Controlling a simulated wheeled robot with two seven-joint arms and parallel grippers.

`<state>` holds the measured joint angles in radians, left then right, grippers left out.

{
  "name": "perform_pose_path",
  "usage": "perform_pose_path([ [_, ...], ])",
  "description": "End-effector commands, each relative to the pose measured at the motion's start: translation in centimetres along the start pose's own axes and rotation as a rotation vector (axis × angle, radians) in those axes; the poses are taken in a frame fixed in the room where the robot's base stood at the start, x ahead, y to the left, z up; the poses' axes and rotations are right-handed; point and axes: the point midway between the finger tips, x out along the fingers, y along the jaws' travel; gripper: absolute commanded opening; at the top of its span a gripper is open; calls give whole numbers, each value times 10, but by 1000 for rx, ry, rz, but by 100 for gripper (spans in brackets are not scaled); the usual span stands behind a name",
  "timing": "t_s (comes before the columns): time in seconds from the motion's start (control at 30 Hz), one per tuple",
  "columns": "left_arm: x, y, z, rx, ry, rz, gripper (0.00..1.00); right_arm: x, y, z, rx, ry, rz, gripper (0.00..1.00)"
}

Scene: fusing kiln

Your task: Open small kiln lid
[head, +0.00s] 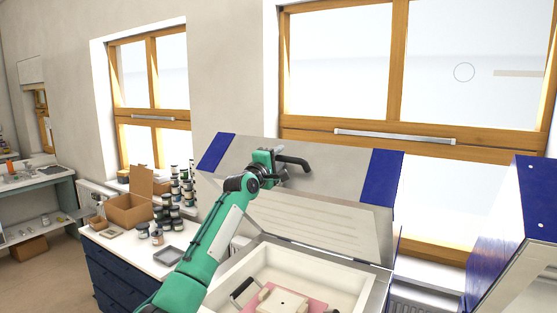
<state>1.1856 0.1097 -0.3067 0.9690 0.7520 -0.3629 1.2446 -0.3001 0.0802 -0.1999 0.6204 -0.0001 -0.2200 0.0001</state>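The small kiln stands in the middle with its lid (345,190) raised and tilted back, showing the pale inner face. The lid has a grey-white panel and blue end bands. A black bent handle (294,160) shows at the lid's front edge. My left gripper (275,172), at the end of the green arm, is right at this handle and seems to touch the lid edge. Its fingers are too small and dark to tell open from shut. The kiln's pale chamber (338,283) is open below. My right gripper is not in view.
In the chamber, a cream block (283,301) lies on a pink sheet, with a dark bar (242,289) beside it. A larger blue-and-grey kiln (520,225) stands close at right. A bench with jars and a cardboard box (131,210) is at left. Windows are behind.

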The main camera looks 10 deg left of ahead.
Motion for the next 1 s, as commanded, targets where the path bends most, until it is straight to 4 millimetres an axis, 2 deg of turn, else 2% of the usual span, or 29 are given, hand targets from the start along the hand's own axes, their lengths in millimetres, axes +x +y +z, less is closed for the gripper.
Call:
perform_pose_path([
  [0.3,-1,-1,0,1,0,-1,39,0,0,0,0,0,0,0],
  [0.47,-8,-2,1,0,-3,0,39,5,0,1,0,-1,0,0],
  [0.67,-32,-4,0,0,0,1,39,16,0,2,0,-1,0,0],
  [1.0,-85,-5,0,1,0,2,39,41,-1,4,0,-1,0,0],
])
